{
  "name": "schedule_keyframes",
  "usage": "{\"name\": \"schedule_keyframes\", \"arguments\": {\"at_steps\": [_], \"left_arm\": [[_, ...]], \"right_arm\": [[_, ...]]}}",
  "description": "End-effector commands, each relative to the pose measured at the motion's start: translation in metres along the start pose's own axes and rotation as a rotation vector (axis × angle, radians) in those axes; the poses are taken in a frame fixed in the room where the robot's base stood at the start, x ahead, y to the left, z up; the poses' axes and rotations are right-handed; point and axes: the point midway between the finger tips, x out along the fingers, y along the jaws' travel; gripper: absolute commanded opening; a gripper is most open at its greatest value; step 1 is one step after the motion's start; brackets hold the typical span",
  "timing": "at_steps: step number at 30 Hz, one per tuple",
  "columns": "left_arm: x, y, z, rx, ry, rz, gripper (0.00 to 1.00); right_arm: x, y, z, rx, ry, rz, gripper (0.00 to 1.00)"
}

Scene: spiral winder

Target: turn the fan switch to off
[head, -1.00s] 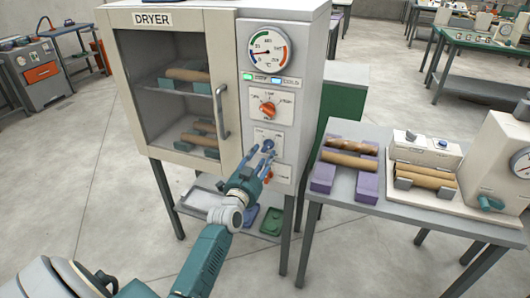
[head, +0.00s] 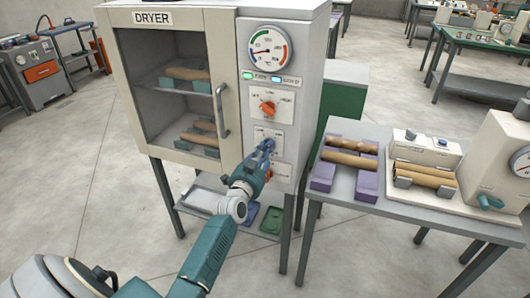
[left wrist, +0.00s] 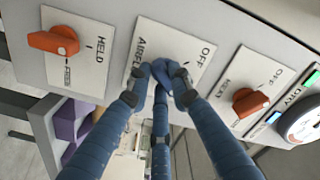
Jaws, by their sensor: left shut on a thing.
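The fan switch is the middle control on the dryer front, on a white plate (left wrist: 172,38) marked OFF and with a partly hidden word that starts like "AIRFL". My left gripper (head: 267,147) is at this switch, and its blue fingers close together over it in the left wrist view (left wrist: 161,75). The gripper is shut on the switch's knob, which the fingers mostly hide, so I cannot tell where it points. The dryer (head: 228,18) has a glass door. My right gripper is in no view.
An orange knob (head: 267,107) sits above the fan switch and another (head: 266,173) below it, both close to my fingers. The dryer's door handle (head: 222,112) is to the left. A grey table (head: 352,195) with rolls stands to the right.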

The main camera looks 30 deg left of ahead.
Motion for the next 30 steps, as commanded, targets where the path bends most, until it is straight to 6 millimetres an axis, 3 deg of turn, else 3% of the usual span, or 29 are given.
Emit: {"name": "schedule_keyframes", "arguments": {"at_steps": [11, 30], "left_arm": [[0.0, 0.001, -0.002, -0.168, 0.001, 0.001, 0.0], [0.0, 0.003, -0.006, -0.767, 0.0, 0.001, 0.0]], "right_arm": [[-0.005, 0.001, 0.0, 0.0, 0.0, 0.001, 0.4], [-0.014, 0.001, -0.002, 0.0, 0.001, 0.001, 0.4]]}}
